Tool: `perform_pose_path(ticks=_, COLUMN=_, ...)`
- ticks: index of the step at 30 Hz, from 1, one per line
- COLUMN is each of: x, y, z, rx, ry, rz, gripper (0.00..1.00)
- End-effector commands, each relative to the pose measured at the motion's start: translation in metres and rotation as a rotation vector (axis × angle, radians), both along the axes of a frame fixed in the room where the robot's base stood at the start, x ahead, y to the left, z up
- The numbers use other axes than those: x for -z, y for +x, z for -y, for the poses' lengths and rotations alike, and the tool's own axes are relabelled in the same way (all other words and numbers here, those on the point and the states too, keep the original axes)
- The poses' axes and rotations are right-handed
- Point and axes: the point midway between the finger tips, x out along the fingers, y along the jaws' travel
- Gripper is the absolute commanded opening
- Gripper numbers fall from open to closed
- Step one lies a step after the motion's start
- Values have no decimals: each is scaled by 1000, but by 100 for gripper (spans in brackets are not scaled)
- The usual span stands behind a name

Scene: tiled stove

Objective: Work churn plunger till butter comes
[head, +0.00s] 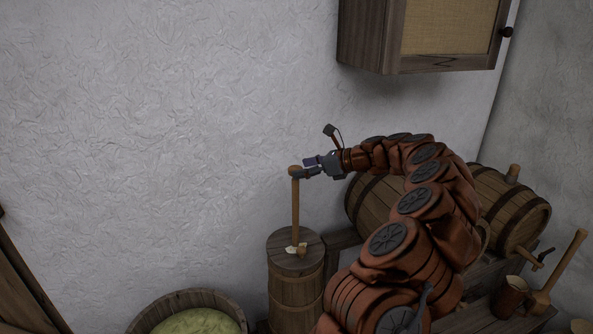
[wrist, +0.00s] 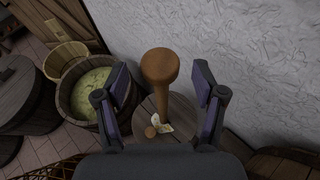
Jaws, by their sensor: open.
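The wooden churn (head: 296,290) stands upright against the wall, with its round lid (head: 285,260) on top. The plunger (head: 295,215) rises upright from the lid and ends in a wider rounded knob. My gripper (head: 307,168) is at the height of the knob. In the wrist view, the plunger knob (wrist: 160,66) shows between the two spread fingers of my gripper (wrist: 160,88), with a gap on each side. A small brown knob and pale pieces (wrist: 158,128) lie on the lid beside the plunger. The inside of the churn is hidden.
A tub of yellow-green stuff (head: 195,318) stands left of the churn. Barrels (head: 510,215) lie on a rack at right, near a mug (head: 510,296) and a wooden mallet (head: 560,270). A wall cabinet (head: 425,35) hangs above my arm.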

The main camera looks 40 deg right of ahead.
Motion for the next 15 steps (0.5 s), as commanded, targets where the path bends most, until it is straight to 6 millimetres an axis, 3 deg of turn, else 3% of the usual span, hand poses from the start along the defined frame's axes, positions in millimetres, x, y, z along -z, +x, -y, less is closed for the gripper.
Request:
perform_pose_path(ticks=9, x=-23, y=-49, z=29, rx=3, ry=-1, rz=0, gripper=70)
perform_pose_path(ticks=15, x=-31, y=-65, z=38, rx=2, ry=-1, rz=0, gripper=70)
